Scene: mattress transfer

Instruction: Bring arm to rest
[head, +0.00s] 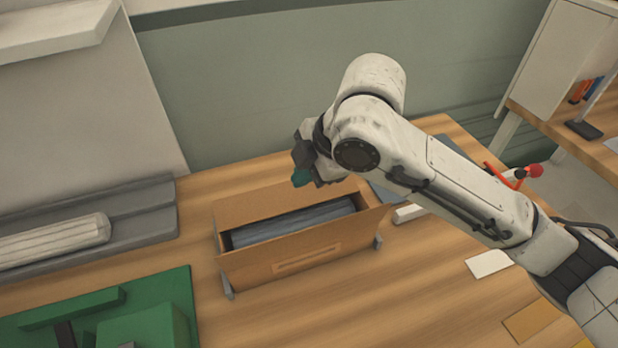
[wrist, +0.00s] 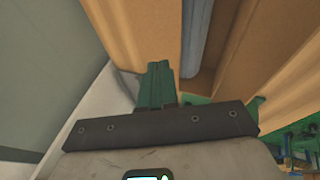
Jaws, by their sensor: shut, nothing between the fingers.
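My arm reaches in from the right in the head view, and my gripper (head: 301,177) hangs over the back edge of an open cardboard box (head: 300,262). In the wrist view my gripper (wrist: 158,85) shows green fingers pressed together with nothing between them. A grey-blue folded mattress-like piece (head: 295,222) lies inside the box; it also shows in the wrist view (wrist: 195,40). The fingers are beside the box wall, apart from the grey-blue piece. The box stands on the wooden table (head: 400,290).
A grey tray (head: 140,215) with a white ribbed roll (head: 55,240) lies at the left. A green board with green blocks (head: 180,290) is at the front left. A red-tipped object (head: 534,171) stands behind my arm. A pale card (head: 489,263) lies at the right.

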